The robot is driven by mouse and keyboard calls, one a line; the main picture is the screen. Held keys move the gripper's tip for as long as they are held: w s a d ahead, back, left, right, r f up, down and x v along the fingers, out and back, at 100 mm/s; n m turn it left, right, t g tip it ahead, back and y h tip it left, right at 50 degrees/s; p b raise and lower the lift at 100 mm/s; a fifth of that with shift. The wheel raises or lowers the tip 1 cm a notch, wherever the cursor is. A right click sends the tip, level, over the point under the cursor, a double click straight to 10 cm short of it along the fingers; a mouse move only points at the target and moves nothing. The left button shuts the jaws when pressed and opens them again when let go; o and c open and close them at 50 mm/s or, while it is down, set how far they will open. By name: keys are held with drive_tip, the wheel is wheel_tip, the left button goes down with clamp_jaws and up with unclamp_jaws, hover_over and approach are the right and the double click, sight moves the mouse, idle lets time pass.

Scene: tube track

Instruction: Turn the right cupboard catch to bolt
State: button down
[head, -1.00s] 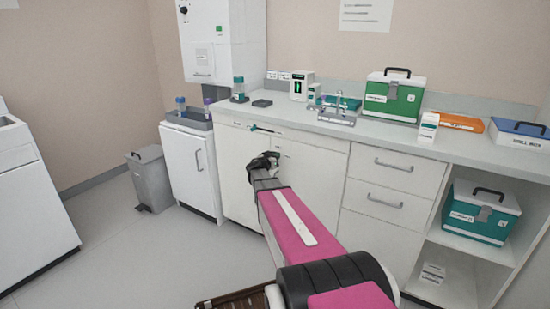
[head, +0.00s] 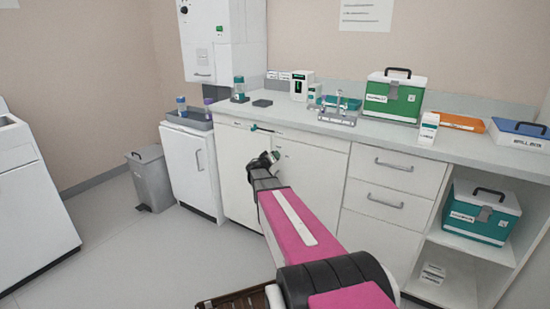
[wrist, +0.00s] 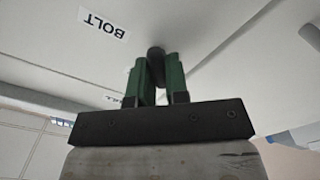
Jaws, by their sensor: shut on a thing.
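My gripper (wrist: 157,82) has green fingers and is shut on a dark rounded catch (wrist: 156,62) on the white cupboard front. Most of the catch is hidden between the fingers, so its pointing direction is hard to tell. A white label reading BOLT (wrist: 103,23) is on the door, up and left of the fingers in the wrist view. A second label (wrist: 112,98) is partly hidden left of the fingers. In the head view my gripper (head: 275,157) is at the right cupboard door (head: 312,180) near its upper left edge, and covers the catch.
A teal-and-dark bar (head: 262,129) sits at the top of the cupboard front. Drawers (head: 392,185) are to the right. The floor at left is open beside a grey bin (head: 150,180).

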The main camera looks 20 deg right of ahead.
drive_tip(key=n, duration=0.4)
drive_tip(key=shift+n, duration=0.3)
drive_tip(key=shift+w+f+n, duration=0.1)
drive_tip(key=shift+f+n, duration=0.05)
drive_tip(key=shift+n, duration=2.15)
drive_tip(key=shift+a, duration=0.1)
drive_tip(key=c, duration=1.1)
unclamp_jaws()
drive_tip(key=v, duration=1)
drive_tip(key=shift+s+a, duration=0.3)
